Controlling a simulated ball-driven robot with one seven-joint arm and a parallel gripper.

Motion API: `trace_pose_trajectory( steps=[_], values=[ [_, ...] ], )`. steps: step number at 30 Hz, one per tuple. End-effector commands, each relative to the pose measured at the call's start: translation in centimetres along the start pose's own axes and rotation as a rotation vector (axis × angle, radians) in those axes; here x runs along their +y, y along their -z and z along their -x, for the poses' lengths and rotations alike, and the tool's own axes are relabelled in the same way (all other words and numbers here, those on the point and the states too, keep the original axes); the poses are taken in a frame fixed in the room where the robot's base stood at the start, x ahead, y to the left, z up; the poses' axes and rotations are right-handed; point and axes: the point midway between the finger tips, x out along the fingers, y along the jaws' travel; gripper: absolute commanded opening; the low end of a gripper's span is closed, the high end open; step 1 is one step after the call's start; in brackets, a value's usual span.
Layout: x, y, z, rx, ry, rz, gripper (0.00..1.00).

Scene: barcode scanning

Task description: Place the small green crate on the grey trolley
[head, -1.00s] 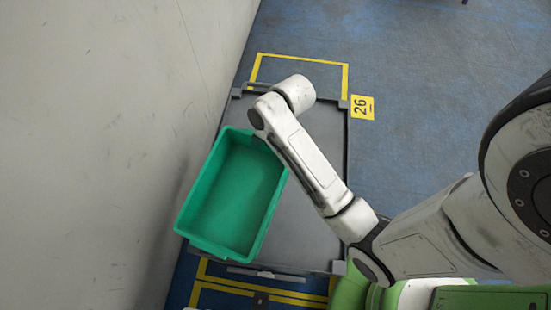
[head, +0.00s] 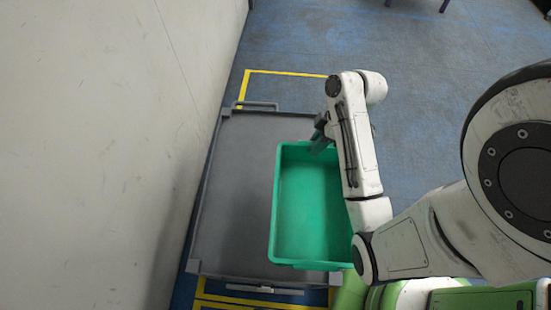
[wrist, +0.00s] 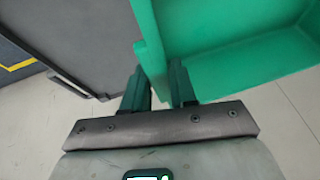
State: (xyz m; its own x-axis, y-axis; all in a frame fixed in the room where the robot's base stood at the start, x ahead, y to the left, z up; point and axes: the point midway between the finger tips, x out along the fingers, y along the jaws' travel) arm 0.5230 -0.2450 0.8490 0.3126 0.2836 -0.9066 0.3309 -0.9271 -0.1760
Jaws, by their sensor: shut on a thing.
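The small green crate (head: 305,210) is open-topped and empty. In the head view it overlaps the right part of the grey trolley (head: 235,185), whose left part is bare. My gripper (head: 321,137) is at the crate's far rim, near its right corner, partly hidden by my arm. In the wrist view my gripper (wrist: 158,76) has its two dark fingers on either side of the wall of the crate (wrist: 225,65). The trolley also shows in the wrist view (wrist: 75,35), left of the crate. I cannot tell whether the crate touches the trolley.
A pale wall (head: 90,150) runs close along the trolley's left side. Yellow floor lines (head: 285,72) mark a bay around the trolley. The blue floor (head: 440,100) beyond and to the right is clear, apart from dark legs at the top edge.

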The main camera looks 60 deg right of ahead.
Motion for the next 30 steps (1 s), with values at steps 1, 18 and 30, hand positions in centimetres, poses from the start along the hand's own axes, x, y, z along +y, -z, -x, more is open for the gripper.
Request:
trace_pose_trajectory(
  steps=[1, 18, 30],
  values=[
    [0.8, 0.3, -0.9, 0.002, 0.0, 0.002, 0.0],
    [9.2, 5.1, -8.7, -0.001, 0.002, -0.001, 0.0],
    [11.0, 5.1, -12.0, -0.002, 0.002, -0.003, 0.0]
  ],
)
